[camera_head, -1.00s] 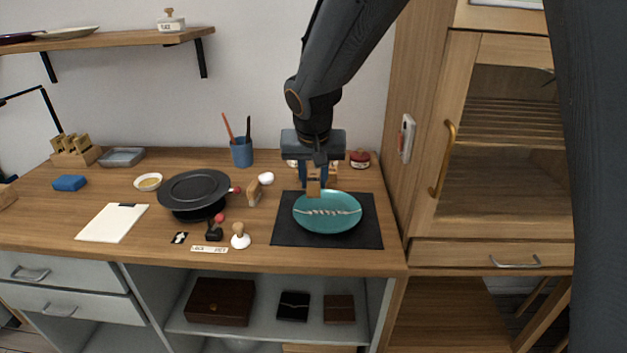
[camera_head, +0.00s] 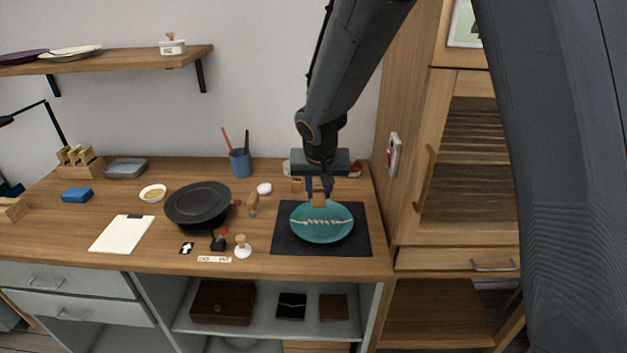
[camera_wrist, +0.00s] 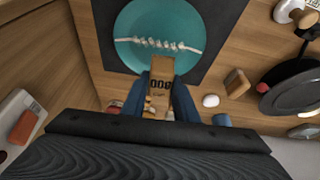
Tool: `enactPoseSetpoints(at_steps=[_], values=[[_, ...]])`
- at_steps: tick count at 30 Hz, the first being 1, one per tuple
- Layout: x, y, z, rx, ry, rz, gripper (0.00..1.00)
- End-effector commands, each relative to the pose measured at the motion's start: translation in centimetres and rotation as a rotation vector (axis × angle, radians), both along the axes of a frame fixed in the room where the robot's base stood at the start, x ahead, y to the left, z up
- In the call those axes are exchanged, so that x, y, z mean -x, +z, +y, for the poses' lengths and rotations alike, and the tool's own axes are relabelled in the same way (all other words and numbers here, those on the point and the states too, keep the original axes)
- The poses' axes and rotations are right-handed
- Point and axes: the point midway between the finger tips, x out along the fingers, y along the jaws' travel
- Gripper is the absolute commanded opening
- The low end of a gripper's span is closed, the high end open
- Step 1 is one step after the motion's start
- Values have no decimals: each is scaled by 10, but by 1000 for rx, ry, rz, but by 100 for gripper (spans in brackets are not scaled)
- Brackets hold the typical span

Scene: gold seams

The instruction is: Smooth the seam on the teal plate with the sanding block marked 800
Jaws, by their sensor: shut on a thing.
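The teal plate (camera_head: 322,234) lies on a black mat (camera_head: 362,246) at the right of the desk. A pale, raised, bumpy seam (camera_head: 322,222) runs across it; it also shows in the wrist view (camera_wrist: 158,44). My gripper (camera_head: 318,193) is shut on a wooden sanding block (camera_head: 319,201), at the far edge of the plate in the head view. In the wrist view the block (camera_wrist: 160,72) shows the number 800, upside down, between the blue fingers (camera_wrist: 158,92). The block overlaps the plate's rim in view, apart from the seam. I cannot tell if it touches the plate.
A black round pan-like stand (camera_head: 198,203) is left of the mat, with a white-based stamp (camera_head: 243,248) and a wooden block (camera_head: 253,204) nearby. A blue cup (camera_head: 240,163) stands behind. A tall wooden cabinet (camera_head: 440,190) borders the desk on the right.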

Motion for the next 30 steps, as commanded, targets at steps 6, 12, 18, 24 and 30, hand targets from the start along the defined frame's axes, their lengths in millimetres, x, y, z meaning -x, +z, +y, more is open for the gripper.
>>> enactPoseSetpoints(at_steps=[6,12,18,24,30], values=[[4,3,-8,-3,1,5,9],[4,-1,-9,-5,4,4,9],[3,-16,-8,-5,4,4,9],[3,-35,-9,-3,5,5,9],[4,-44,-8,-4,4,4,9]])
